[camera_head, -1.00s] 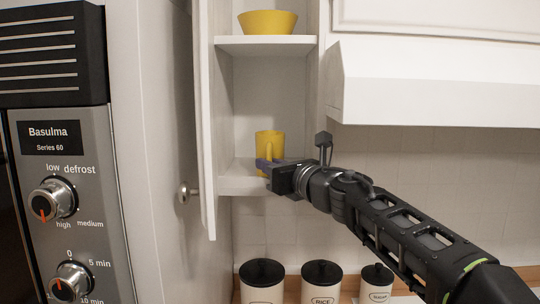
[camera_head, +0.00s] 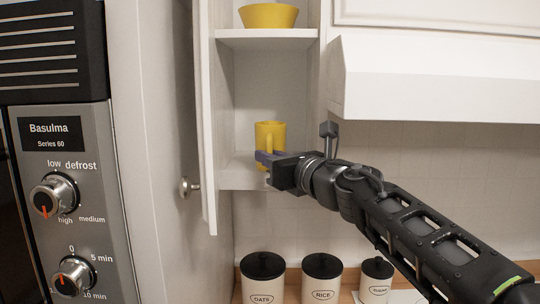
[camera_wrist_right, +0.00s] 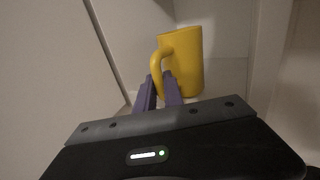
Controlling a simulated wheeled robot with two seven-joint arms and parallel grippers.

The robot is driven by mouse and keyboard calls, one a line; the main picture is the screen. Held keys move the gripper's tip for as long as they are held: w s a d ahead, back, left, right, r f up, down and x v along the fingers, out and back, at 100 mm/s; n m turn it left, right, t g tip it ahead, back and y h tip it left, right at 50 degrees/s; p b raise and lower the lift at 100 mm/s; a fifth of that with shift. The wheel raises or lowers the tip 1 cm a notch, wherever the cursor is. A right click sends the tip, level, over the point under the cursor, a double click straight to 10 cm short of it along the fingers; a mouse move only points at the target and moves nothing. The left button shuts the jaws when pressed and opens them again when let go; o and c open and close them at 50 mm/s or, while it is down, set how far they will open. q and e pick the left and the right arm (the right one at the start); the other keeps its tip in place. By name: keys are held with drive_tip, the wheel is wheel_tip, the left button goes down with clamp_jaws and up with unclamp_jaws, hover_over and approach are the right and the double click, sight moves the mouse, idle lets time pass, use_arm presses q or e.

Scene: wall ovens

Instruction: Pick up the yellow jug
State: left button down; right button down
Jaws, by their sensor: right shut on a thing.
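The yellow jug (camera_head: 271,134) is upright at the lower shelf of the open cupboard, with its handle toward me. My right gripper (camera_head: 264,158) reaches in from the right and is shut on the jug's handle. In the right wrist view the jug (camera_wrist_right: 186,60) stands beyond the purple fingers of my right gripper (camera_wrist_right: 162,86), which are close together at the lower part of the handle. The fingers hide the jug's lower part in the head view, so I cannot tell there whether its base touches the shelf. My left gripper is not in view.
A yellow bowl (camera_head: 268,16) sits on the upper shelf (camera_head: 265,38). The open cupboard door (camera_head: 207,130) stands left of the jug. A range hood (camera_head: 430,90) is at the right. Black-lidded canisters (camera_head: 322,278) stand on the counter below. An oven panel (camera_head: 65,190) is at far left.

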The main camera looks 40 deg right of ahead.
drive_tip(key=s+a+b, duration=0.1)
drive_tip(key=s+a, duration=0.7)
drive_tip(key=s, duration=0.3)
drive_tip(key=shift+a, duration=0.2)
idle(0.5)
